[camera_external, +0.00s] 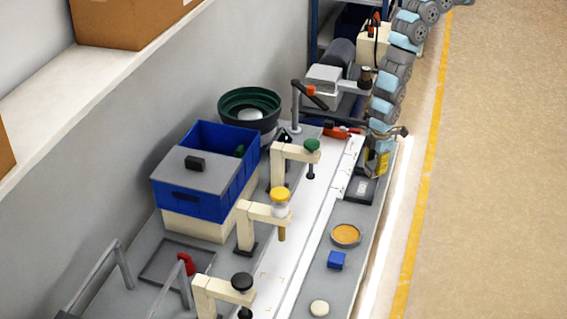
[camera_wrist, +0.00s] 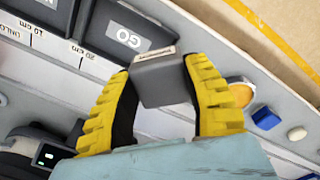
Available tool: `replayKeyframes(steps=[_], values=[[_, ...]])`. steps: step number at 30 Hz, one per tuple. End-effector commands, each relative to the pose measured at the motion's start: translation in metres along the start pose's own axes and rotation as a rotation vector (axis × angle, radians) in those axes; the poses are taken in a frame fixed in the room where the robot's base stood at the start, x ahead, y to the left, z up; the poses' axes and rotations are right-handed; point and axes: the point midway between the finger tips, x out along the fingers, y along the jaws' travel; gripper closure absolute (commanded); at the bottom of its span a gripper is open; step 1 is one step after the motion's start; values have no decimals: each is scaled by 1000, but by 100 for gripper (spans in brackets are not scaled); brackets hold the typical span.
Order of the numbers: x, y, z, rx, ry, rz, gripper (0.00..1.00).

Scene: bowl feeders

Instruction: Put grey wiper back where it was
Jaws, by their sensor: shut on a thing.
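The grey wiper (camera_wrist: 161,82) is a blocky grey piece held between the yellow fingers of my gripper (camera_wrist: 158,70) in the wrist view. One finger is on each side of it, and its far edge has a pale strip. In the external view my gripper (camera_external: 375,165) is low over the right side of the bench, beside a dark tray (camera_external: 352,200). The wiper cannot be made out clearly there. In the wrist view a dark plate marked "GO" (camera_wrist: 122,36) lies just beyond the wiper; I cannot tell whether they touch.
An orange-filled round dish (camera_external: 345,235), a blue block (camera_external: 336,260) and a pale round piece (camera_external: 319,307) stand along the bench's right side. A blue bin (camera_external: 190,203) stands left.

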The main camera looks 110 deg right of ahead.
Motion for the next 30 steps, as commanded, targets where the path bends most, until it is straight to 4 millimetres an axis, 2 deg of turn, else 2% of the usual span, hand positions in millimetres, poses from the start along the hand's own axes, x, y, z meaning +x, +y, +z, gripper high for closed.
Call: replayKeyframes(steps=[1,12,20,30], values=[[8,-2,-4,1,0,-3,88],[22,-13,-36,1,4,1,88],[27,-19,-52,2,2,4,88],[47,-26,-68,0,1,5,88]])
